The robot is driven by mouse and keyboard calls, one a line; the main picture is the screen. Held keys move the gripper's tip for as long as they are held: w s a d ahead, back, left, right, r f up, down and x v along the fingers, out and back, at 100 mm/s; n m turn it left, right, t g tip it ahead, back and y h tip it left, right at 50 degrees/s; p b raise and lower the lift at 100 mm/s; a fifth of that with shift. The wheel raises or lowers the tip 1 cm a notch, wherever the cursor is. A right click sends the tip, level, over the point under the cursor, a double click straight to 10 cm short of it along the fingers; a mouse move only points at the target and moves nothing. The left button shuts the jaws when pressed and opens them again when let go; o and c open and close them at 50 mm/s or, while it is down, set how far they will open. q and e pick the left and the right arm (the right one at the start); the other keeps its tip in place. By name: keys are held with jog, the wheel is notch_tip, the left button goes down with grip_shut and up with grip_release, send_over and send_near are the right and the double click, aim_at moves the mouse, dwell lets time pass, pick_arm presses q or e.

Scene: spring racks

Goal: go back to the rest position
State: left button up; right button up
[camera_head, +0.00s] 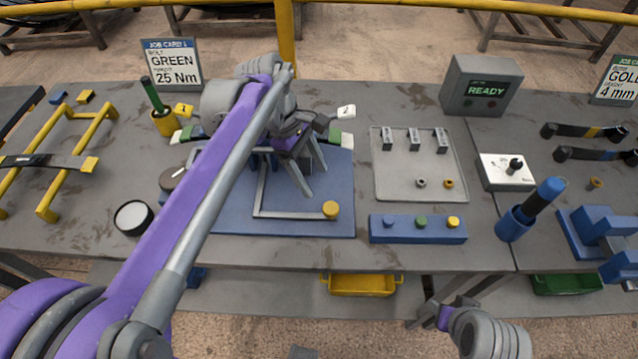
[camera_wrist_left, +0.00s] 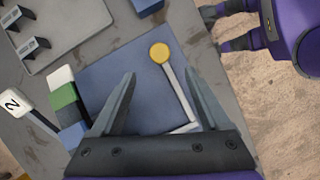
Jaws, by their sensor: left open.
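My left gripper (camera_head: 306,192) hangs over the blue board (camera_head: 335,172) on the table, its fingers spread and nothing between them. It also shows in the left wrist view (camera_wrist_left: 161,74). A grey L-shaped bar with a yellow knob (camera_head: 330,209) lies on the board; in the left wrist view the knob (camera_wrist_left: 159,52) is beyond the fingertips, apart from them. My left arm crosses the picture and hides part of the board. My right gripper (camera_head: 424,308) is low in front of the table's edge, its fingers apart and empty.
A tray with clips (camera_head: 400,188), a blue block with coloured buttons (camera_head: 417,229) and a READY box (camera_head: 480,86) stand to the right. A green-handled tool (camera_head: 154,94) and yellow rack (camera_head: 102,112) stand left.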

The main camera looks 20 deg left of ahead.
pick_arm(q)
jog(key=shift+a+r, duration=0.1)
jog(key=shift+r, duration=0.15)
dwell(0.3)
jog(key=s+f+m+t+y+p, duration=0.1)
jog(key=s+f+m+t, duration=0.1)
jog(key=s+f+m, duration=0.1)
jog(key=s+a+f+m+t+y, duration=0.1)
jog(key=s+f+m+y, duration=0.1)
jog(key=s+m, duration=0.4)
jog(key=s+a+f+m+t+y+p, duration=0.1)
jog(key=s+f+m+t, duration=0.1)
jog(key=s+m, duration=0.3)
jog(key=shift+f+m+t+p, duration=0.3)
jog(key=shift+f+m, duration=0.6)
jog(key=shift+m, duration=0.1)
jog(key=shift+s+a+f+m, duration=0.15)
jog(key=shift+f+m, duration=0.1)
jog(key=shift+m, duration=0.15)
